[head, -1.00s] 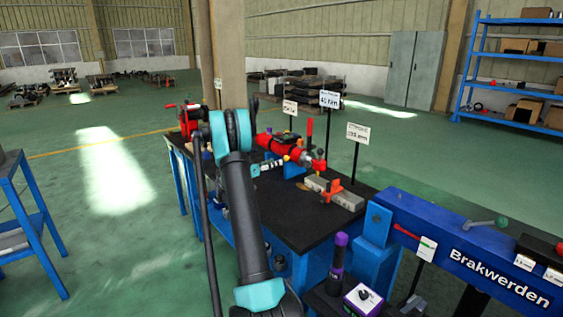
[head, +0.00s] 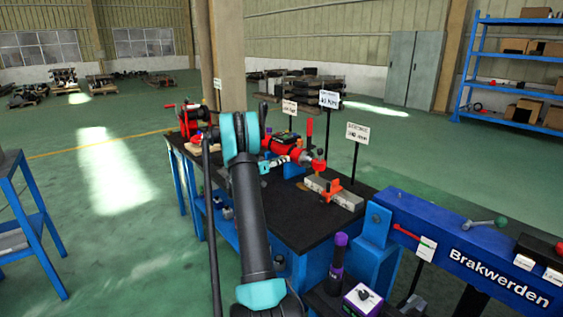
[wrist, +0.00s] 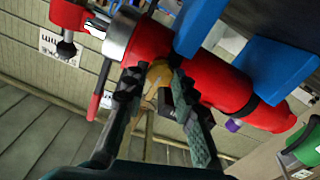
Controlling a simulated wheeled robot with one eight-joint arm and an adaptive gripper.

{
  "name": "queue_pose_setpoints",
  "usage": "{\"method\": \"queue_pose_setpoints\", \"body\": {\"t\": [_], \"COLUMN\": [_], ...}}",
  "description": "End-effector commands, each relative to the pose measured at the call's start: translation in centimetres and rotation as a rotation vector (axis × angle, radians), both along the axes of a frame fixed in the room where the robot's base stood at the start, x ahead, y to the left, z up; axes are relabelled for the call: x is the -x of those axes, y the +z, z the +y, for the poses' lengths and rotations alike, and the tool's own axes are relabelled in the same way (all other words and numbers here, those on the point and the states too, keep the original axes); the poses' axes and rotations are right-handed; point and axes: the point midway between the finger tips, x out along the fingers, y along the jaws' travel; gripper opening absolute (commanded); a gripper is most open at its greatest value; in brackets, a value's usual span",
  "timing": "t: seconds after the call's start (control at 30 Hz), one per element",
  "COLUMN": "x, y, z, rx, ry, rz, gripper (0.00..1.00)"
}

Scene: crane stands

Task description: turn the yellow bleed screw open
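A yellow-tan rounded part, seemingly the yellow bleed screw (wrist: 159,71), shows beside the red body in the wrist view. My gripper (wrist: 154,86) has its two dark fingers apart, one on each side of this part. Contact is not clear, and the fingertips cover some of its edges. In the head view my arm hides much of the area left of the cylinder, and the gripper shows only in small pieces.
The black bench (head: 285,222) also carries a grey block with an orange clamp (head: 331,190) and sign posts. A red vise-like device (head: 190,118) stands at its far left. A blue beam (head: 470,252) is at the right.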

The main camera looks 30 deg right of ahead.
Motion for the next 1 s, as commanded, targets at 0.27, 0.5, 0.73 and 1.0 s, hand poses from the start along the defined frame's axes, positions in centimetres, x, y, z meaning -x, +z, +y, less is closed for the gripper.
{"method": "queue_pose_setpoints", "body": {"t": [0.27,0.5,0.73,1.0], "x": [0.00,0.00,-0.01,-0.02], "y": [-0.01,-0.01,-0.01,-0.03], "z": [0.02,0.03,0.03,0.04], "rx": [0.000,0.005,0.018,0.038], "ry": [0.000,0.000,0.000,0.000], "rz": [0.004,0.068,0.224,0.478], "gripper": [0.00,0.00,0.00,0.00]}}
